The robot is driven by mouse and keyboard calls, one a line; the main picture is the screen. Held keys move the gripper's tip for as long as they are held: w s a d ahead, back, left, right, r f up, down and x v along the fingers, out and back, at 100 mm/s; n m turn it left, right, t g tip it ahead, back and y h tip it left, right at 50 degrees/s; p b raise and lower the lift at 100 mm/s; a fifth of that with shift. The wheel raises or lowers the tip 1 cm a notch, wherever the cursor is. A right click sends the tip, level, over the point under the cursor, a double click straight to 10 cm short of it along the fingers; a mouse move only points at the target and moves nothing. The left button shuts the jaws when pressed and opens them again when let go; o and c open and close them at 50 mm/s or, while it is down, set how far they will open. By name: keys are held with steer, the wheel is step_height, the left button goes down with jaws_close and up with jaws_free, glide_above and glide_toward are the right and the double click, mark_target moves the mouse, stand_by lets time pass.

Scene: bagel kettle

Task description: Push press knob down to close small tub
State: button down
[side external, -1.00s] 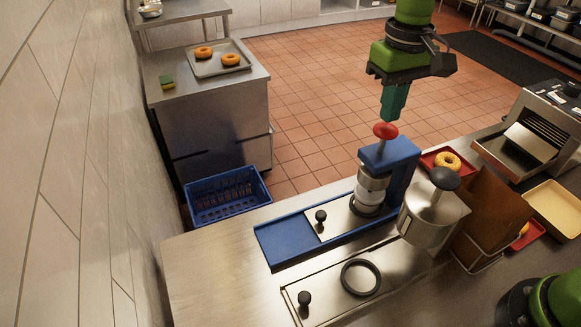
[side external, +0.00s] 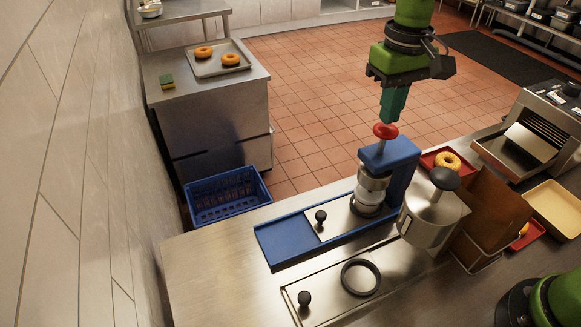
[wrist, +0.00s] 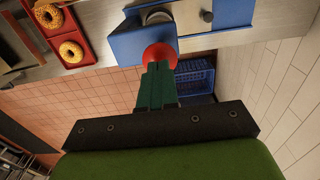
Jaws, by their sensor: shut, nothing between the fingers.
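The red press knob (side external: 385,131) tops a metal rod on the blue press (side external: 402,160). The small tub (side external: 370,190) stands upright under the press head, on the metal plate of the blue base; its details are small. My gripper (side external: 389,119) is shut and empty, pointing down directly over the knob, with its tips at or just above the knob's top. Contact is hard to tell. In the wrist view the closed fingers (wrist: 157,72) reach toward the red knob (wrist: 160,56) and overlap its lower edge.
A steel pot with a black knob (side external: 434,210) stands close right of the press. A brown board (side external: 490,225) and a red tray with a bagel (side external: 446,161) are further right. A black ring (side external: 360,277) lies in front. A blue crate (side external: 228,195) is on the floor at left.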

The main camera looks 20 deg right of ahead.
mark_target(386, 129)
steer(key=shift+f, duration=2.45)
steer(key=shift+r, duration=2.6)
steer(key=shift+r, duration=3)
